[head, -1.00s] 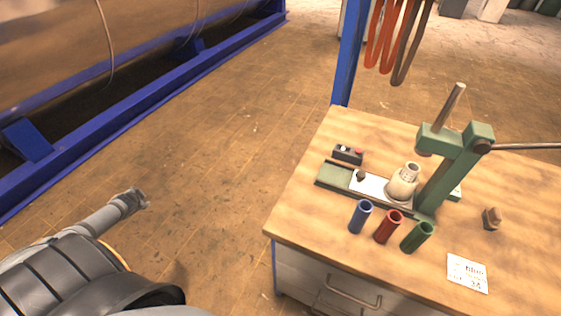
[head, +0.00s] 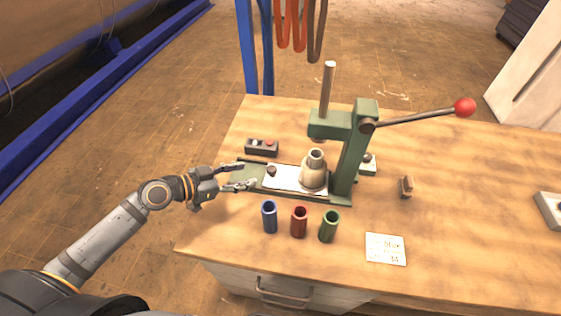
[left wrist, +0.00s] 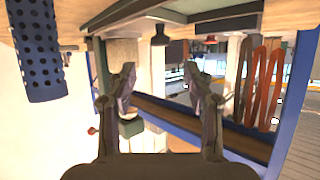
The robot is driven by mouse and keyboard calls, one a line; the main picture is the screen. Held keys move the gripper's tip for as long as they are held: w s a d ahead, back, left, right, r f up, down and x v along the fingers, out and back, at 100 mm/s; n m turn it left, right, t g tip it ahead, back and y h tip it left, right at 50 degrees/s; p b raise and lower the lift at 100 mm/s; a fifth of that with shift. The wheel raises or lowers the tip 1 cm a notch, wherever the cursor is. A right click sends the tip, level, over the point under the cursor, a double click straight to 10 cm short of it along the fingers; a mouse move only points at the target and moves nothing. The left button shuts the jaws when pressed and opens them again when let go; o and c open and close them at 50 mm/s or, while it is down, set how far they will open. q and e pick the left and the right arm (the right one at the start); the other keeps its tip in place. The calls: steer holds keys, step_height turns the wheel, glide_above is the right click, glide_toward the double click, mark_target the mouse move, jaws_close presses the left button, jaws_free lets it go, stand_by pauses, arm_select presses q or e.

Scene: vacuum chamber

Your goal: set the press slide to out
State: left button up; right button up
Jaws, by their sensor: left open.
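The green arbor press (head: 352,155) stands on the wooden bench, with a red-knobbed lever to its right. Its white slide plate (head: 287,177) lies in a green base track (head: 238,178) and carries a cream cup-like fixture (head: 313,172) beneath the ram. A small dark knob (head: 271,170) stands on the slide's left end. My left gripper (head: 247,175) is open and empty, over the track's left part, its fingers pointing right at the knob and just short of it. In the left wrist view a dark knob (left wrist: 160,36) shows beyond the spread fingers (left wrist: 159,80). My right gripper is not in view.
Blue (head: 269,217), red (head: 299,221) and green (head: 329,226) sleeves stand in front of the track. A black button box (head: 262,147) sits behind it. A white card (head: 385,249) and a small brown piece (head: 406,186) lie to the right. The bench's right part is mostly clear.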

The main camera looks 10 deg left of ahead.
mark_target(270, 169)
arm_select(q)
steer(key=x, duration=0.3)
steer(key=shift+w+d+f, duration=0.1)
steer(key=shift+w+d, duration=0.15)
steer(key=shift+w, duration=0.05)
steer(key=shift+x, duration=1.05)
steer(key=p+x, duration=0.1)
steer(key=x, duration=0.2)
steer(key=shift+d+f, duration=0.1)
steer(key=shift+f, duration=0.05)
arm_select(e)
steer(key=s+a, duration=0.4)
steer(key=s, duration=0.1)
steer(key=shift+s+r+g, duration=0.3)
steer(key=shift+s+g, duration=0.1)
arm_select(q)
steer(key=c, duration=0.7)
jaws_close()
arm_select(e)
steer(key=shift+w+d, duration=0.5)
